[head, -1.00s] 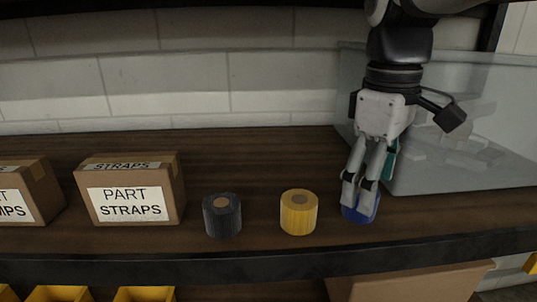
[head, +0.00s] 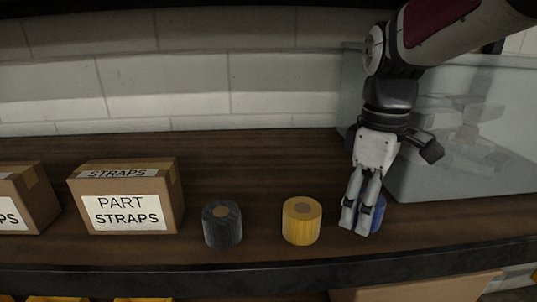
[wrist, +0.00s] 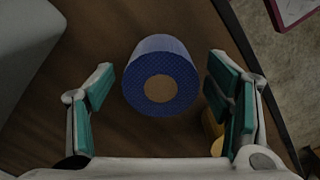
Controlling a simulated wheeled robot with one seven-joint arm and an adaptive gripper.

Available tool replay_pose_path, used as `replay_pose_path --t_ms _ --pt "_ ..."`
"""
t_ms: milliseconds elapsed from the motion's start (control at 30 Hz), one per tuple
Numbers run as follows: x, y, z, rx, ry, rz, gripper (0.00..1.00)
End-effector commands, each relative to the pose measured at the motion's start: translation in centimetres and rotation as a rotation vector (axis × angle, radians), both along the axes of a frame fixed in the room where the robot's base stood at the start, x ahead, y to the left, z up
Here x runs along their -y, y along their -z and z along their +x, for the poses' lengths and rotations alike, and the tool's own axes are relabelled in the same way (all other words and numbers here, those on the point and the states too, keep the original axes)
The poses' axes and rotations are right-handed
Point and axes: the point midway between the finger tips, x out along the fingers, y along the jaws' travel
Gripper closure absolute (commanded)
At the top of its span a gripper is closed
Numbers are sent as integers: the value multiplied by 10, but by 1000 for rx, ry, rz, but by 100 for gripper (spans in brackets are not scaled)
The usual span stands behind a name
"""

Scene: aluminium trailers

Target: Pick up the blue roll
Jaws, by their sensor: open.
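The blue roll (head: 379,213) stands upright on the brown shelf, right of the yellow roll, partly hidden behind my fingers in the head view. In the wrist view the blue roll (wrist: 160,56) shows its round end with a tan core, between and slightly beyond my fingertips. My gripper (head: 357,230) points down in front of it. In the wrist view my gripper (wrist: 160,80) is open, with teal pads on both sides and a visible gap between each pad and the roll.
The yellow roll (head: 302,226) stands close on the left, and a black roll (head: 222,228) farther left. A cardboard box (head: 126,214) labelled "PART STRAPS" is beyond that. A translucent bin (head: 440,175) stands behind on the right. The shelf's front edge (head: 200,275) is near.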

Motion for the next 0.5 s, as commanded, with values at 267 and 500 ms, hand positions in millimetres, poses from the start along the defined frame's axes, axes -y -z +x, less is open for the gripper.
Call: replay_pose_path --t_ms 267,500 --pt "0 0 0 0 0 0 59" --pt "0 0 0 0 0 0 81"
